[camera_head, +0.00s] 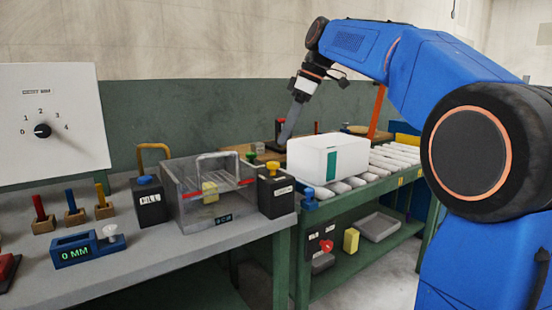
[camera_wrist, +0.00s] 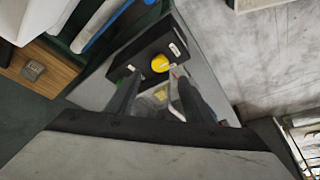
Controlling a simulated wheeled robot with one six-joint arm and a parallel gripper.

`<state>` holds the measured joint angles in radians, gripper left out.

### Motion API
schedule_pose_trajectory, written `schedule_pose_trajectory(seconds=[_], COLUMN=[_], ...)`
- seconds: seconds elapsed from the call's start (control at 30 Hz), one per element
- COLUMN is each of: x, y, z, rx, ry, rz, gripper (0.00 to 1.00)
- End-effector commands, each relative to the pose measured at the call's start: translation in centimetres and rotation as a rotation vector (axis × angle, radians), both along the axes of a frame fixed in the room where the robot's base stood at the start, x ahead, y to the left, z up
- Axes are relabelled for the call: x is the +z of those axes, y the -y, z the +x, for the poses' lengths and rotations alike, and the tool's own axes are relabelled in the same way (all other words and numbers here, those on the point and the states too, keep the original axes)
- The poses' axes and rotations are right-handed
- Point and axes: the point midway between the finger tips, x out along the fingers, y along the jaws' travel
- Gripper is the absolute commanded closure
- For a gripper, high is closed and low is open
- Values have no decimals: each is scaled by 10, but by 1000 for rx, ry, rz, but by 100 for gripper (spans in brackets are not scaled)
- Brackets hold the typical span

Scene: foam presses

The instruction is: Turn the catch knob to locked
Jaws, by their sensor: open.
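In the wrist view a yellow round knob (camera_wrist: 160,63) sits on a black box (camera_wrist: 146,52) with small white labels; a green spot shows near its left end. I cannot tell from a label whether this is the catch knob, or which position it points to. My gripper (camera_wrist: 158,82) is open, its two dark fingers apart just below the knob, with nothing seen between them but the background.
A white box with a green stripe (camera_head: 314,157) stands on the roller conveyor (camera_head: 385,161) in front of my gripper. A clear bin (camera_head: 186,207) and black labelled blocks (camera_head: 149,204) are on the left bench. A white panel with a black dial (camera_head: 42,130) stands at far left.

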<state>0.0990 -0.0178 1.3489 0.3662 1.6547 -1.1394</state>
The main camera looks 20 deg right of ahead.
Motion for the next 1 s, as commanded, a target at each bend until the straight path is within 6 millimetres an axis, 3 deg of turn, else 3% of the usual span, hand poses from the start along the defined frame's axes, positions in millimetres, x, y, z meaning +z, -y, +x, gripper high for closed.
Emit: schedule_pose_trajectory(seconds=[0.2,0.43,0.63,0.93,1.0], x=[-36,-65,-76,-78,-78], y=[-14,-24,-28,-29,-29], z=[6,12,14,15,15], rx=[1,1,-1,-1,-1], ry=[-3,-2,-2,0,0], rz=[0,0,0,0,0], gripper=[53,53,53,53,70])
